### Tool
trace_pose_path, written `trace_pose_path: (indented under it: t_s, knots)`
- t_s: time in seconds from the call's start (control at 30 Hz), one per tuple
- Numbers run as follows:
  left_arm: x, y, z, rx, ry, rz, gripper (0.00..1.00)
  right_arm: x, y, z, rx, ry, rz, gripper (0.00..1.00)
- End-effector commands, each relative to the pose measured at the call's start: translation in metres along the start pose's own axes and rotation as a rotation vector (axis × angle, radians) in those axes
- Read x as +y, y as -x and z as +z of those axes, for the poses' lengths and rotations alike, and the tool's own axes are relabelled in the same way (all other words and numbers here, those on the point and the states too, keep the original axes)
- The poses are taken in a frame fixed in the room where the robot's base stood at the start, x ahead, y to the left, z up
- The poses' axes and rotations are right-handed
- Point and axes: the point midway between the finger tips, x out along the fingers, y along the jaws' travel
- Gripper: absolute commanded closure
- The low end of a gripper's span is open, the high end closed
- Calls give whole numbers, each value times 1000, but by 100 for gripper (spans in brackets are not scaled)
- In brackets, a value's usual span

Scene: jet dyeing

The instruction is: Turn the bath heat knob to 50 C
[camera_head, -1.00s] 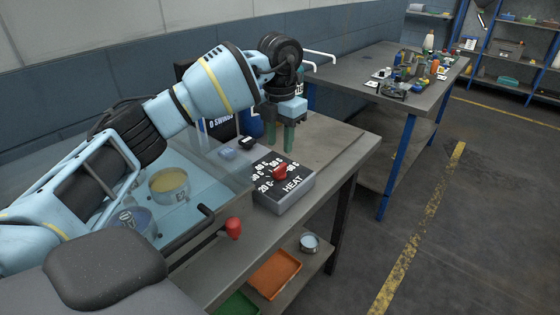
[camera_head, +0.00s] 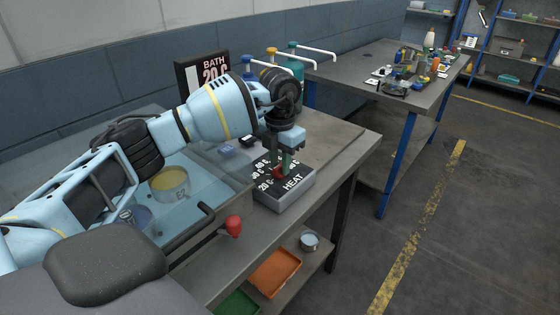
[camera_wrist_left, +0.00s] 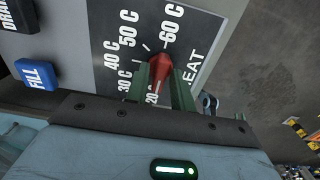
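The red bath heat knob (camera_wrist_left: 160,67) sits on the dark dial face (camera_wrist_left: 105,45) of the heat box, printed 20 C to 60 C. Its narrow end points toward the 20 C mark. My left gripper (camera_wrist_left: 163,92) has its two green fingers down on either side of the knob, close against it, and looks shut on it. In the head view the left gripper (camera_head: 288,163) covers part of the knob (camera_head: 279,173) and some of the dial numbers. The bath display (camera_head: 213,68) reads 20 C, partly hidden by my arm. My right gripper is not in view.
A blue FILL button (camera_wrist_left: 37,75) is beside the dial. A glass-sided tank with a yellow-filled pot (camera_head: 170,184) stands left of the box. A red-knobbed handle (camera_head: 233,226) sticks out in front. Bottles with spouts (camera_head: 293,62) stand behind.

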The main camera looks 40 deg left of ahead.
Motion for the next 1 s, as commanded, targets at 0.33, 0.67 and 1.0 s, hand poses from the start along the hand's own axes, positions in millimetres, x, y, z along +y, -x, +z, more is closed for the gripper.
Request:
trace_pose_path:
  t_s: [0.33, 0.67, 1.0]
  knots:
    - [0, 0, 0, 0, -1, 0, 100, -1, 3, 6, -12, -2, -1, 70]
    - [0, 1, 0, 0, -87, 0, 100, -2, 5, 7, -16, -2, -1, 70]
    - [0, 1, 0, 1, -364, 0, 100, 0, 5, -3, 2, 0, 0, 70]
